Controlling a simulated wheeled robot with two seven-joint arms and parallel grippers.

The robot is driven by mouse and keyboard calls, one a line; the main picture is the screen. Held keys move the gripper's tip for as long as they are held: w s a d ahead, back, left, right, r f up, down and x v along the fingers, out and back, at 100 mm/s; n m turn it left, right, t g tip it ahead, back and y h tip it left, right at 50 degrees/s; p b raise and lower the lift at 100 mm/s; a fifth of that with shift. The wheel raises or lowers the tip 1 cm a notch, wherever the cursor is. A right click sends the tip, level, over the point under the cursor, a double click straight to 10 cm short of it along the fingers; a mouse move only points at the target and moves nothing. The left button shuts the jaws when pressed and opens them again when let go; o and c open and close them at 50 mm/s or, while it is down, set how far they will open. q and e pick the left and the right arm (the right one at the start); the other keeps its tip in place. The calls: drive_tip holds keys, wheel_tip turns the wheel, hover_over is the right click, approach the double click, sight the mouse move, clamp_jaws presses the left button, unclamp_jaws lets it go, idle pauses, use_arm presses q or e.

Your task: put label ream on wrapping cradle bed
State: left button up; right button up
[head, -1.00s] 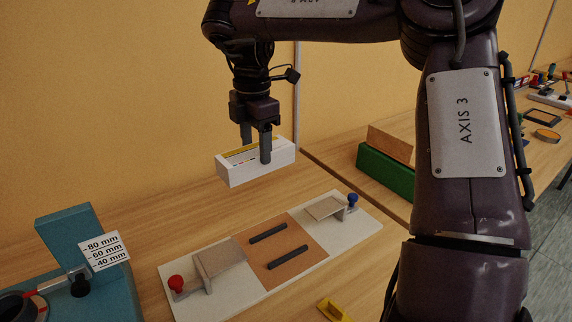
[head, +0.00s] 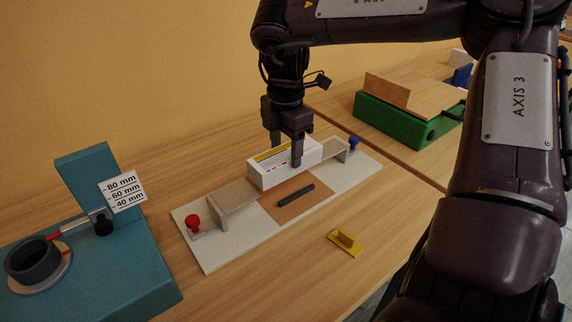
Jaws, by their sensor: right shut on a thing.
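The label ream (head: 262,178) is a white block with a yellow stripe and small coloured marks on top. The ream is over the back part of the bed and hides the other bar. I cannot tell whether its underside touches the bed. My left gripper is not in view.
Tilted plates flank the bed, with a red knob (head: 193,221) at left and a blue knob (head: 354,142) at right. A teal gauge stand (head: 88,255) is at left, a yellow handled piece (head: 345,242) in front, a green box (head: 396,124) behind right.

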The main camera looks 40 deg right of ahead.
sight(286, 168)
wheel_tip(286, 168, down, 5)
drive_tip(key=shift+f, duration=0.15)
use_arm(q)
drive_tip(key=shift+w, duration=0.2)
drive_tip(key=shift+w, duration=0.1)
use_arm(e)
drive_tip(key=shift+f, duration=0.15)
drive_tip(key=o, duration=1.1)
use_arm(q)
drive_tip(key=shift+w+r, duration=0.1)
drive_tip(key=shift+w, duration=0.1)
